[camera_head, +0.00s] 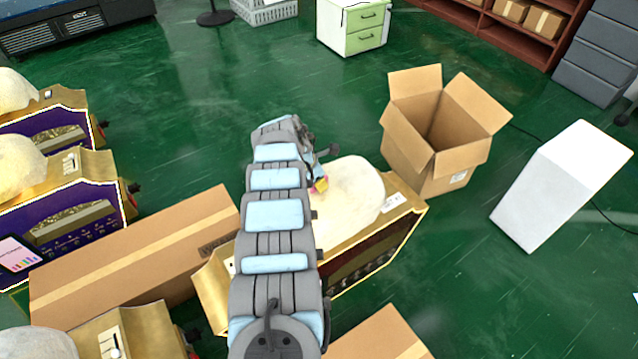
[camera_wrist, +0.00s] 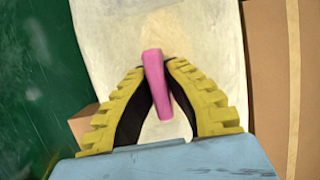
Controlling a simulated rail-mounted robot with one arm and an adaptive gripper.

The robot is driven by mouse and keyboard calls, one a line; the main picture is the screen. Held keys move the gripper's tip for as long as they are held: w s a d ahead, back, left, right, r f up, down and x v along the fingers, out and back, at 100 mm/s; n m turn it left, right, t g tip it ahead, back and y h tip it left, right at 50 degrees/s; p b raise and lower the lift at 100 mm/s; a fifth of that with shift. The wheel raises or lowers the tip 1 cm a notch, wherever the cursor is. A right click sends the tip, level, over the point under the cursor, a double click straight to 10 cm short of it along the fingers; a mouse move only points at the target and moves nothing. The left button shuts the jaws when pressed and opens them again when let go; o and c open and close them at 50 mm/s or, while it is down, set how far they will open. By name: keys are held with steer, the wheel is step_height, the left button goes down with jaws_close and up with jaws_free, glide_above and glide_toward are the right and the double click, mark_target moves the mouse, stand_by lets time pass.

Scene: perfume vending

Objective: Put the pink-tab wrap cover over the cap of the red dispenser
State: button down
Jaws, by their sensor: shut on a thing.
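The pink-tab wrap cover (camera_head: 355,195) is a cream, rounded, puffy piece on the gold top of the red dispenser (camera_head: 365,262), at mid-right in the head view. The dispenser's front is dark red. I cannot see its cap, so I cannot tell how the cover sits around it. My gripper (camera_head: 320,185) is at the cover's left side. In the wrist view my yellow-padded fingers (camera_wrist: 158,85) are shut on the pink tab (camera_wrist: 153,75), with the pale wrap cover (camera_wrist: 205,35) spread behind and below it.
An open cardboard box (camera_head: 425,165) stands behind the red dispenser. A closed long box (camera_head: 130,265) lies to its left, another (camera_head: 380,338) in front. Purple dispensers (camera_head: 65,215) with pale covers stand at left. A white slanted block (camera_head: 560,185) is at right.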

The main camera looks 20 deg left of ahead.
steer(key=c, duration=1.2)
jaws_free()
steer(key=shift+o, duration=0.2)
steer(key=shift+a+r, duration=0.15)
steer(key=shift+r, duration=0.5)
steer(key=shift+s+r, duration=0.3)
steer(key=shift+r, duration=0.1)
steer(key=v, duration=0.9)
steer(key=shift+r, duration=0.25)
